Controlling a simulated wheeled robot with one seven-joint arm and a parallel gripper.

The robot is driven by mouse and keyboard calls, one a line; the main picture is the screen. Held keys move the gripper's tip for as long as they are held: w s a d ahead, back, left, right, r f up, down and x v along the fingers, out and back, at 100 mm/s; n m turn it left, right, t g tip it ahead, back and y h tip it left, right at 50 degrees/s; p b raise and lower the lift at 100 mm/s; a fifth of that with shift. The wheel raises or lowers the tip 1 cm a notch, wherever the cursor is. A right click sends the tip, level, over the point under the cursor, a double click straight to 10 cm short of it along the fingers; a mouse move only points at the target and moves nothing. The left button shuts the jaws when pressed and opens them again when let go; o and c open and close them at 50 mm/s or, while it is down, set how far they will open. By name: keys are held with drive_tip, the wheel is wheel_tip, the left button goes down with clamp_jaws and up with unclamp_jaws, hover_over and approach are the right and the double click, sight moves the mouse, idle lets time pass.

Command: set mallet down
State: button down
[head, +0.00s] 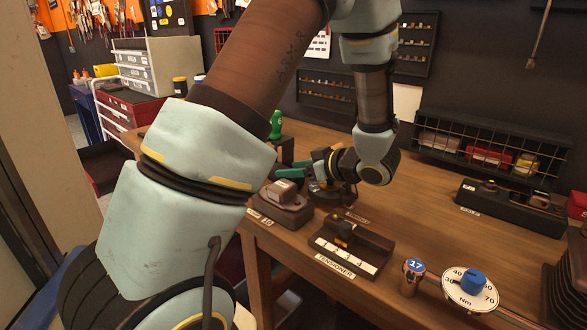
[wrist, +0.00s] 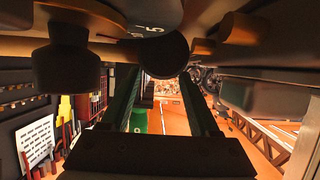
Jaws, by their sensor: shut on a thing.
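My gripper (head: 291,164) is low over the left part of the wooden bench, its fingers pointing left. In the wrist view its two dark green fingers (wrist: 164,80) reach away from the camera and are closed on the mallet. What seems to be the mallet (wrist: 165,55) is a dark rounded shape across the fingertips. In the head view I cannot pick the mallet out clearly from the gripper and the dark things around it. I cannot tell whether it touches the bench.
A dark stand with a brown block (head: 284,190) is just below the gripper. The tensioner tray (head: 375,245), a socket marked 17 (head: 412,272) and a torque dial (head: 470,290) stand nearer. A wire rack (head: 490,145) lines the back. The bench (head: 430,210) right of the tray is bare.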

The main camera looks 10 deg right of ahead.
drive_tip(key=shift+f, duration=0.1)
drive_tip(key=c, duration=0.6)
unclamp_jaws()
drive_tip(key=o, duration=0.5)
